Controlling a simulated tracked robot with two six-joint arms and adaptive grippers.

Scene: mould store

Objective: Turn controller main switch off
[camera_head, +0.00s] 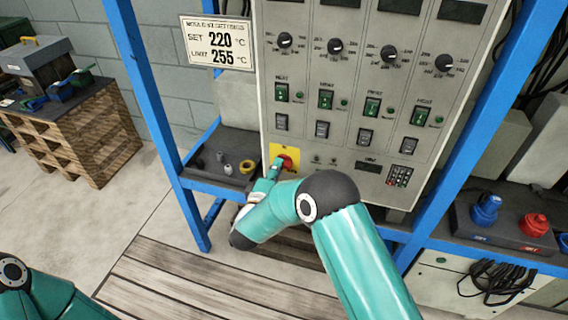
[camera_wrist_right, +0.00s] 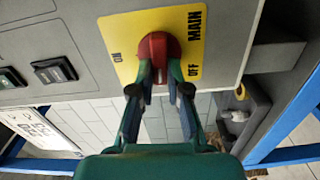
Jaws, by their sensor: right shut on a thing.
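The controller (camera_head: 300,125) is a grey cabinet front with dials and rocker switches. Its main switch is a red knob (camera_head: 290,161) on a yellow plate (camera_head: 277,150) at the lower left. In the right wrist view the red knob (camera_wrist_right: 157,47) sits on the yellow plate (camera_wrist_right: 118,30), marked ON at left, OFF at right and MAIN. My right gripper (camera_wrist_right: 161,78) is shut on the knob, one finger on each side. The knob's grip points down towards the gripper in that view. In the head view the right gripper (camera_head: 276,167) partly covers the plate. My left gripper is out of view.
Blue rack posts (camera_head: 150,95) stand either side of the controller. A shelf tray with blue (camera_head: 486,209) and red (camera_head: 533,225) fittings is at right. A temperature sign (camera_head: 216,42) hangs at upper left. A loaded pallet stack (camera_head: 85,135) stands on the left floor.

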